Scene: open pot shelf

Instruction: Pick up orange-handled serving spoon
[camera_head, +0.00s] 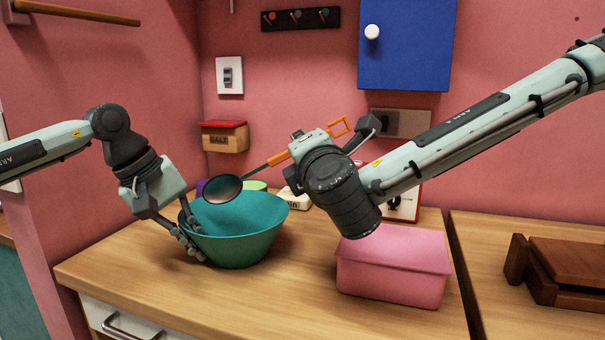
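The orange-handled serving spoon (277,159) is tilted in the air, its dark round head (223,188) over the teal bowl (237,245). Its orange handle passes behind my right gripper (338,140), and the looped end shows beyond it. The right fingers are mostly hidden by the hand, and one dark finger sticks out at the right. I cannot tell whether they close on the handle. My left gripper (197,243) is at the bowl's left side, by the rim, with its fingers apart. The spoon does not touch the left gripper.
A pink lidded box (392,275) stands right of the bowl on the wooden counter (290,305). Small containers, partly hidden, stand behind the bowl. A dark wooden object (570,265) lies on the right counter, past a gap. A blue cabinet (408,55) hangs above. The front counter is clear.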

